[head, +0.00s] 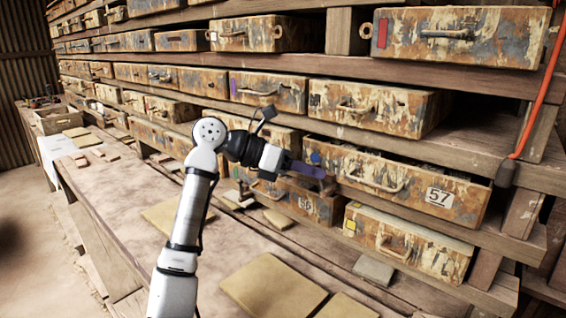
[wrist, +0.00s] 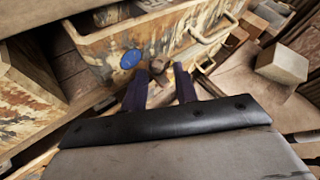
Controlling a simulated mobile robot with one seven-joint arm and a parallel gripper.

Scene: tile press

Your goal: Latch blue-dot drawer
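The blue-dot drawer (head: 395,182) has worn, peeling paint, a bar handle, a "57" label and a blue dot (head: 315,158) at its left end. It stands out from the rack, with its open top partly showing. In the wrist view the blue dot (wrist: 131,59) and drawer front (wrist: 165,35) lie just beyond my gripper (wrist: 161,72). Its two purple fingers are apart. A small brown block-like part (wrist: 158,66) shows between or just beyond the fingertips; I cannot tell whether they touch it. In the head view my gripper (head: 308,170) is at the drawer's left end, just below the dot.
A yellow-marked drawer (head: 405,240) juts out below, and drawer 56 (head: 305,200) is lower left. Wooden rails surround them. Flat tan boards (head: 272,288) lie on the bench (head: 120,195). A red cord (head: 540,95) hangs at right.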

